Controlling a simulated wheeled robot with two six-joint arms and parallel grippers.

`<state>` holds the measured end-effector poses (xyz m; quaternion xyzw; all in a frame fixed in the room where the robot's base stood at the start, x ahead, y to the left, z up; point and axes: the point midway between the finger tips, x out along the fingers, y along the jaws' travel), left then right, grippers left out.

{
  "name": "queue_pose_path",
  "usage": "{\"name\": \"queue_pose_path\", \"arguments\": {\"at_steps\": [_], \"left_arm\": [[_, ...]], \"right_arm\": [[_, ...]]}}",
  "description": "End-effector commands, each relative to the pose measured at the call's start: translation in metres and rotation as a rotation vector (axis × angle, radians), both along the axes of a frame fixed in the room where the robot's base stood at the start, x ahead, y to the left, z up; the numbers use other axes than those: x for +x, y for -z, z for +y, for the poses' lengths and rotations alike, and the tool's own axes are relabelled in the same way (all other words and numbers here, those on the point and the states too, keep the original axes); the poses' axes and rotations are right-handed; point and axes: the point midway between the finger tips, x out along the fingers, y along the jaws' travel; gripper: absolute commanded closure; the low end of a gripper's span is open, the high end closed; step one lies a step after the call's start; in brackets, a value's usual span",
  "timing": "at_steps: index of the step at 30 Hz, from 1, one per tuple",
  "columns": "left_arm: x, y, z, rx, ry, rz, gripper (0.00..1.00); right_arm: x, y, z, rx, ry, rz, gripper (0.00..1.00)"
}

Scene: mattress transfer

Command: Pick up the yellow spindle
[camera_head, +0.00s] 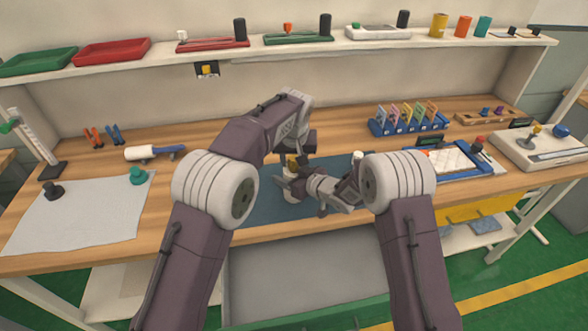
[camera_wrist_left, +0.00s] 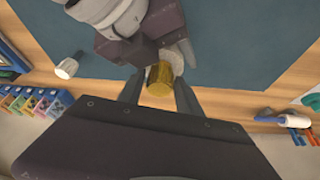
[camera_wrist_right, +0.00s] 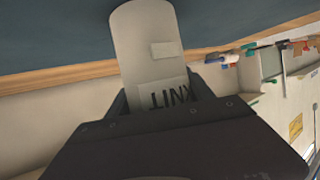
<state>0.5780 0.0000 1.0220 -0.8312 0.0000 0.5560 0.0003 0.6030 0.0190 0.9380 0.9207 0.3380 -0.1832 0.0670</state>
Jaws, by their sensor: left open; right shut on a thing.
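The yellow spindle (camera_head: 292,161) is a short golden cylinder above the blue mat (camera_head: 258,203), mostly hidden by my arms in the head view. In the left wrist view the spindle (camera_wrist_left: 158,80) sits between the fingertips of my left gripper (camera_wrist_left: 158,92), which is open and comes down from above. My right gripper (camera_wrist_right: 152,98) is shut on a white round-ended holder (camera_wrist_right: 147,45) with dark lettering. In the head view the white holder (camera_head: 291,190) shows just below the spindle. I cannot tell whether the left fingers touch the spindle.
A blue rack of coloured cards (camera_head: 408,124) and a blue tray (camera_head: 440,177) are at right. A grey cloth (camera_head: 85,215) and a white-and-blue tool (camera_head: 150,153) lie at left. A shelf (camera_head: 350,45) runs along the back.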

Motion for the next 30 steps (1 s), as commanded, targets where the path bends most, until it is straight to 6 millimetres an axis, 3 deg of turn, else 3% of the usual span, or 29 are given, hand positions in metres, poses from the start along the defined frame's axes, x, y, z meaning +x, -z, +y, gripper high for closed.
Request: {"name": "queue_pose_path", "arguments": {"at_steps": [8,12,13,23,30], "left_arm": [[0.002,0.006,0.000,0.000,0.000,0.000,0.59],[0.002,0.006,0.001,0.001,0.000,0.001,0.98],[0.002,0.007,0.001,0.001,0.000,0.001,1.00],[0.003,0.000,0.000,0.000,-0.001,-0.001,1.00],[0.004,-0.056,-0.001,-0.003,0.000,-0.006,1.00]], "right_arm": [[0.000,-0.001,0.000,0.000,0.000,-0.001,0.97],[0.000,-0.001,0.000,0.001,-0.001,-0.002,0.97],[0.000,-0.001,0.000,0.001,-0.001,-0.002,0.97],[0.000,-0.001,0.000,0.001,-0.001,-0.002,0.97],[0.000,-0.001,0.000,0.001,0.000,-0.002,0.97]]}}
